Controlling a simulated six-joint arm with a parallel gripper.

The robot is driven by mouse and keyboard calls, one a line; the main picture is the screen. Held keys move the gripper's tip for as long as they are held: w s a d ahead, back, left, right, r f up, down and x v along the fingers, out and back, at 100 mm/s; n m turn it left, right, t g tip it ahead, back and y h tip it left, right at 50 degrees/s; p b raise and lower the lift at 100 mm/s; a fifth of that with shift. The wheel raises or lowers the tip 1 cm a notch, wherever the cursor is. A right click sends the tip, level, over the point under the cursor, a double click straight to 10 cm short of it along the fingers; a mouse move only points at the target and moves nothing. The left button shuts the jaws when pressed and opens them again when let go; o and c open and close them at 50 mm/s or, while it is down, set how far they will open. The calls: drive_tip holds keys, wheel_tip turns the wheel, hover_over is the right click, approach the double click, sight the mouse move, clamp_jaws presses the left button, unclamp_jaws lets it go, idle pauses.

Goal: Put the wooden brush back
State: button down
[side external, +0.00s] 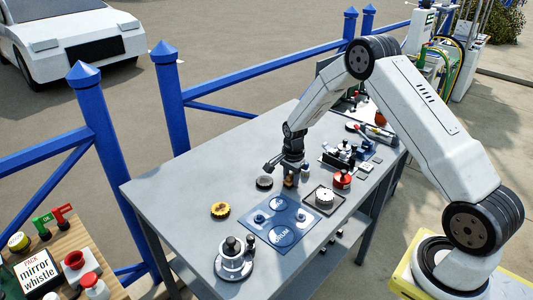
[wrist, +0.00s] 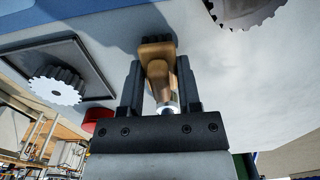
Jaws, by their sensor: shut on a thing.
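My gripper (side external: 291,170) is over the middle of the grey table in the side external view. In the wrist view, my gripper (wrist: 160,85) is shut on the wooden brush (wrist: 157,62), a brown piece with a wider end and a shiny metal part near the palm. The brush's wide end points out past the fingertips. In the side external view the brush (side external: 289,181) is small and partly hidden under my gripper. I cannot tell whether it touches the table.
Near my gripper are a dark round part (side external: 264,182), a square tray (side external: 324,199) with a white gear, and a red container (side external: 342,180). A yellow gear (side external: 221,209) and a metal fixture (side external: 234,262) stand left.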

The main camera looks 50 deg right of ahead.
sight(292, 174)
drive_tip(key=shift+f, duration=0.2)
drive_tip(key=shift+c, duration=1.5)
unclamp_jaws()
drive_tip(key=shift+r, duration=0.1)
wheel_tip(292, 174, up, 12)
drive_tip(key=shift+s+a, duration=0.1)
drive_tip(key=shift+s, duration=0.05)
drive_tip(key=s+a+r+n+t, duration=0.1)
drive_tip(key=s+a+n, duration=0.6)
drive_tip(key=s+n, duration=0.2)
drive_tip(key=s+a+r+n+t, duration=0.1)
drive_tip(key=s+a+n, duration=0.6)
drive_tip(key=s+n, duration=0.2)
drive_tip(key=shift+s+a+r, duration=0.4)
drive_tip(key=shift+s, duration=0.15)
